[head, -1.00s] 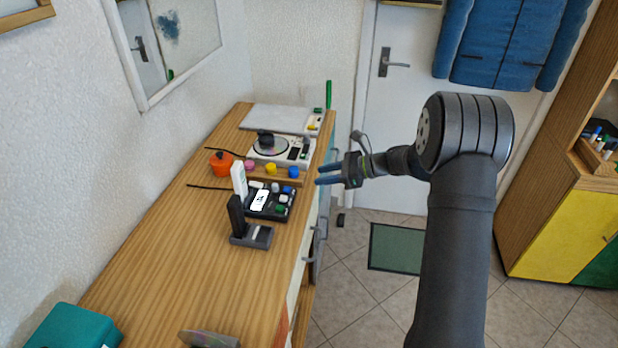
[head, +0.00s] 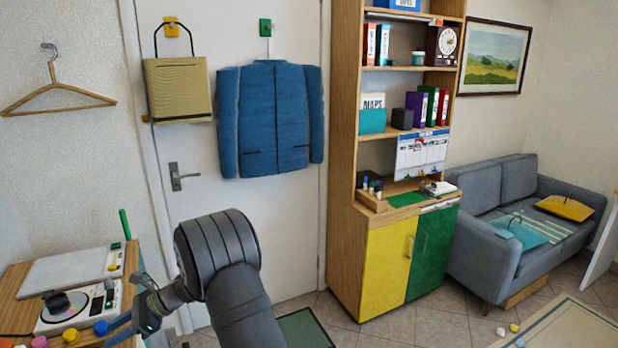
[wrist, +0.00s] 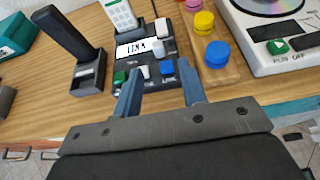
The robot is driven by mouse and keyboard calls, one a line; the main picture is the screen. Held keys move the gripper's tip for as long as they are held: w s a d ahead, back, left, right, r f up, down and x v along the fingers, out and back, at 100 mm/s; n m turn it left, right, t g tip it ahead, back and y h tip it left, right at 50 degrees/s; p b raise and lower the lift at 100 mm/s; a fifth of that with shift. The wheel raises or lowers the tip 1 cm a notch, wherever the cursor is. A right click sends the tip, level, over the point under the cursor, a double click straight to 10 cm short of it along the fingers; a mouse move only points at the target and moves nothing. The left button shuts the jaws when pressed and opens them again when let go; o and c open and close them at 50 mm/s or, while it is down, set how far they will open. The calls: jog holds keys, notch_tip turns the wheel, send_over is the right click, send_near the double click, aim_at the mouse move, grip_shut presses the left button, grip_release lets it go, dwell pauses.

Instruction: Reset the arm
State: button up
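My gripper (wrist: 160,95) shows in the wrist view with its two blue fingers spread apart and nothing between them. Its fingers point at the front edge of the wooden counter (wrist: 50,92), towards a black device with coloured keys (wrist: 145,72). In the head view my gripper (head: 118,330) is at the lower left, beside the counter's right edge, with my dark arm reaching to it from below. Whether the fingers touch anything cannot be told.
A disc player (wrist: 268,35) and a wooden board with coloured knobs (wrist: 205,45) stand near the fingers. A dark handset in a stand (wrist: 75,45) is to the left. A yellow and green cabinet (head: 385,262), a grey sofa (head: 490,225) and a door (head: 190,140) stand farther away.

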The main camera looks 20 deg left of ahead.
jog(key=x, duration=1)
jog(key=shift+s+a, duration=0.15)
jog(key=shift+s, duration=0.1)
jog(key=shift+o, duration=0.2)
